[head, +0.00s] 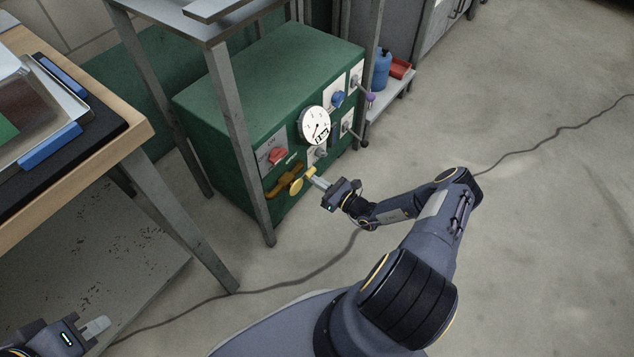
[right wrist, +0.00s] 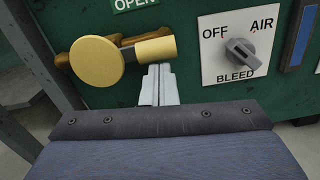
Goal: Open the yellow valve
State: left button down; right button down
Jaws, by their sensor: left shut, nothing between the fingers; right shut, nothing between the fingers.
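The yellow valve (head: 296,185) is on the front of the green cabinet (head: 262,85), low and near its left side. In the right wrist view it shows a round yellow disc (right wrist: 97,62) and a short yellow handle (right wrist: 156,48) pointing right, with an orange-brown part behind. My right gripper (head: 318,182) is shut and empty at the valve. In the right wrist view its fingertips (right wrist: 160,72) are just below the handle; I cannot tell whether they touch it. My left gripper (head: 97,327) is shut and empty at the lower left, far from the valve.
An OFF/AIR/BLEED knob (right wrist: 241,50) is right of the valve. A red knob (head: 277,156), a gauge (head: 314,125) and a blue knob (head: 338,98) are on the panel. A metal frame leg (head: 240,150) stands close left. A wooden table (head: 130,140) is at the left. Floor at right is mostly clear.

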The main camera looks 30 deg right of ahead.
jog(key=shift+w+d+r, duration=0.1)
jog(key=shift+w+r, duration=0.1)
jog(key=shift+r, duration=0.25)
notch_tip(320, 180, down, 5)
jog(key=b, duration=0.5)
jog(key=p+v, duration=0.3)
jog(key=v, duration=0.8)
